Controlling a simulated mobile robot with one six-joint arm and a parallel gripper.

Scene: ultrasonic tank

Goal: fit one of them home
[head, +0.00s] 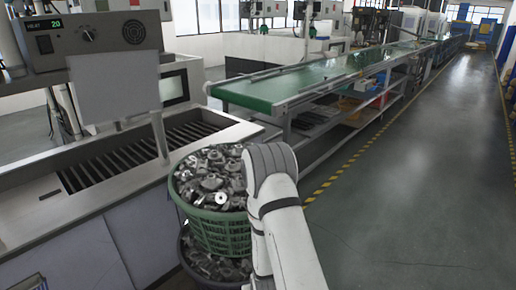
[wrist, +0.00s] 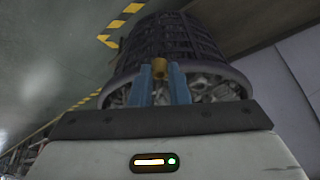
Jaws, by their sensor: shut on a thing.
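In the wrist view, my gripper (wrist: 160,84) has its two blue fingers closed on a small brass-coloured round piece (wrist: 159,68), which shows between the fingertips. A dark basket (wrist: 178,40) with grey metal parts lies beyond the fingers. In the head view, a green basket (head: 221,236) heaped with grey metal parts (head: 212,180) stands beside the tank, above a dark lower basket (head: 187,232) that also holds parts. My white arm reaches past their right side and hides my gripper and the held piece there. I cannot tell whether the piece touches anything.
The steel tank (head: 112,190) with a slotted opening is at left, under a control box (head: 90,38) with a green display. A green conveyor (head: 300,82) runs behind. Open grey floor (head: 410,190) with a yellow-black line lies at right.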

